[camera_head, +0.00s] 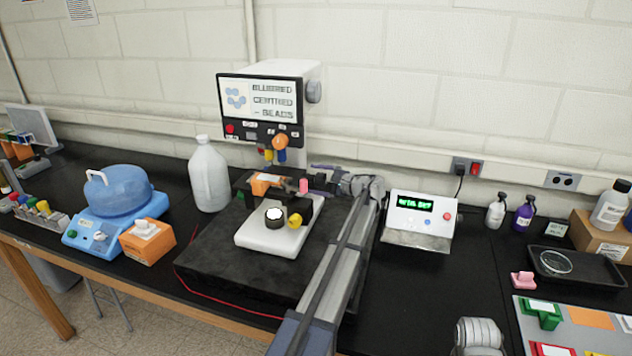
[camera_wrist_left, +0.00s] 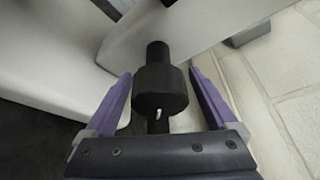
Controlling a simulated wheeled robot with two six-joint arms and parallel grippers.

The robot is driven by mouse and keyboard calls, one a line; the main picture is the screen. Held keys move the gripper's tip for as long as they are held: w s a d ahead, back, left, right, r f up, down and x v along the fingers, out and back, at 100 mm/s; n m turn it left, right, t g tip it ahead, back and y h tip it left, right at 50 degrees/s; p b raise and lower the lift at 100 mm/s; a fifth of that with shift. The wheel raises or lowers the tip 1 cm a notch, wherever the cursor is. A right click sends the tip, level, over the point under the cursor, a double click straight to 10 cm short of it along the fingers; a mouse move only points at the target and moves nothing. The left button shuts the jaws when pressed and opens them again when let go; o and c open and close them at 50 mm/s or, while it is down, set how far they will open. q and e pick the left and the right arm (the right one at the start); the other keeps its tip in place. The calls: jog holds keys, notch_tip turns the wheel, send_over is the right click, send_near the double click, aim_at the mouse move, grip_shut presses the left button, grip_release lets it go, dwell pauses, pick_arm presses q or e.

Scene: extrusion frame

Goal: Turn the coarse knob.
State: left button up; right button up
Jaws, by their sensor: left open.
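The coarse knob (camera_wrist_left: 160,92) is a black stepped cylinder with a small white mark, on a black shaft at the side of the white microscope body (camera_wrist_left: 190,25). My left gripper (camera_wrist_left: 161,76) is open, with one purple finger on each side of the knob. Gaps show between the fingers and the knob, and I see no contact. In the head view my left gripper (camera_head: 315,178) reaches leftward to the right side of the microscope stand; the knob is hard to make out there. The microscope (camera_head: 275,238) has a screen on top.
A control box (camera_head: 421,222) with a green display stands close right of my left arm. A white jug (camera_head: 209,175), a blue centrifuge-like device (camera_head: 122,190) and an orange box (camera_head: 147,242) stand left. A black tray (camera_head: 575,268) and bottles are at right.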

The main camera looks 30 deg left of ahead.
pick_arm(q)
jog(key=c, duration=1.3)
jog(key=shift+m+g+p, duration=0.3)
jog(key=shift+m+p, duration=0.15)
jog(key=shift+m, duration=0.05)
jog(key=shift+c, duration=0.2)
jog(key=shift+s+f+m+h, duration=0.1)
jog(key=shift+f+m+h, duration=0.05)
jog(key=shift+m+h, duration=0.2)
jog(key=o, duration=1.3)
jog(key=shift+o, duration=0.2)
